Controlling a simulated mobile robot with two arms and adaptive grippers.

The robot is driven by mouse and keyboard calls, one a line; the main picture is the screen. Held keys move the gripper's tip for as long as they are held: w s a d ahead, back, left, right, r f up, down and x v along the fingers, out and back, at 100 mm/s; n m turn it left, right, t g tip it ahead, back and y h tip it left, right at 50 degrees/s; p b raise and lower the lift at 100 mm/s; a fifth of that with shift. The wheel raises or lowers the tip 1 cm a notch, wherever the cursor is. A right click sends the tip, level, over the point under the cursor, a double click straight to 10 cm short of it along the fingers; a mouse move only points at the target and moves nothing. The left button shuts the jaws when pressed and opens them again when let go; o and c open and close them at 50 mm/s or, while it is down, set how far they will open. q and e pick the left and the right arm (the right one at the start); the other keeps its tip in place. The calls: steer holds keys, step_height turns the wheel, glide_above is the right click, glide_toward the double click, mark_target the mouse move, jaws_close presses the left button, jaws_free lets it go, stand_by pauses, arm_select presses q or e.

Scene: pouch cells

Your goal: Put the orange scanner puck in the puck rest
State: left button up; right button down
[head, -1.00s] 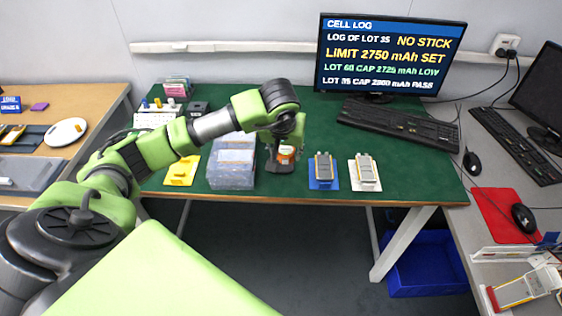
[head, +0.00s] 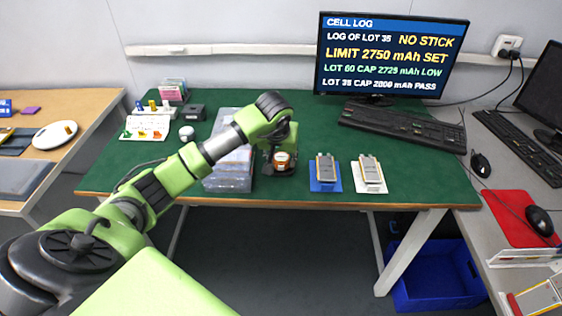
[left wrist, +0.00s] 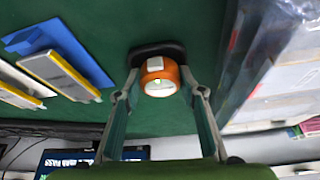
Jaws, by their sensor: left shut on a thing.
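The orange scanner puck (head: 281,160), with a pale face, is between the fingers of my left gripper (head: 281,153), which is shut on it. The left wrist view shows the puck (left wrist: 160,76) between the two fingertips (left wrist: 160,82). A black puck rest (head: 272,171) is at the front of the green table. In the left wrist view the dark rim of the rest (left wrist: 157,49) shows right behind the puck. I cannot tell whether the puck touches the rest or is just above it. My right gripper is not in view.
Clear stacked boxes (head: 228,184) stand close left of the rest. A blue stand (head: 324,186) and a white stand (head: 369,186), each holding a grey cell, are to its right. A keyboard (head: 403,124) and monitor (head: 390,55) are behind. The table's middle is clear.

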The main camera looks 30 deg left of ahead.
arm_select(q)
steer(key=shift+s+d+f+b, duration=0.1)
steer(key=shift+s+f+b, duration=0.15)
steer(key=shift+f, duration=0.2)
steer(key=shift+s+d+f+b, duration=0.1)
steer(key=shift+s+f+b, duration=0.05)
steer(key=shift+f+b, duration=0.2)
steer(key=o, duration=1.1)
steer(key=shift+f, duration=0.15)
steer(key=shift+o, duration=0.2)
steer(key=shift+w+a+f, duration=0.1)
steer(key=shift+w+f, duration=0.15)
steer(key=shift+r, duration=0.1)
steer(key=w+v, duration=0.1)
steer(key=v, duration=1.2)
steer(key=shift+a+r+p, duration=0.25)
steer(key=shift+r+p, duration=0.05)
steer(key=shift+r, duration=0.25)
steer(key=shift+s, duration=0.1)
